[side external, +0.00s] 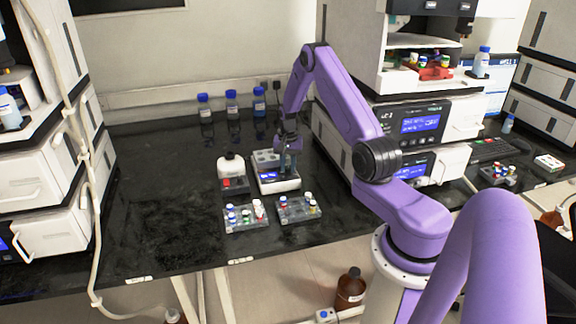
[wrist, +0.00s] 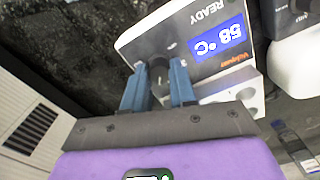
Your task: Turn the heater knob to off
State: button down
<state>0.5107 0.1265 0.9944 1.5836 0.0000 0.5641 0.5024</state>
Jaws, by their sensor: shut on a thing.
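The heater (side external: 282,187) is a white block unit on the dark bench, with grey wells on top. In the wrist view its front panel (wrist: 150,38) shows upside-down, with a blue display (wrist: 217,42) reading 58 °C and the word READY. The dark heater knob (wrist: 158,68) sits beside the display. My gripper (wrist: 158,66) has its two blue fingers on either side of the knob and is shut on it. In the side view my gripper (side external: 287,158) reaches down at the heater's right side. There the knob is hidden, and the knob's exact pointing angle cannot be read.
Vial racks (side external: 245,216) and (side external: 298,208) sit in front. Blue-capped bottles (side external: 232,104) line the back. Stacked instruments (side external: 425,125) stand close on the right. The bench on the left (side external: 160,200) is clear.

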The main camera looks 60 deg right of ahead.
jog(key=n, duration=1.9)
jog(key=shift+r, duration=0.1)
jog(key=n, duration=0.4)
jog(key=shift+n, duration=0.3)
jog(key=n, duration=0.3)
jog(key=shift+n, duration=2.1)
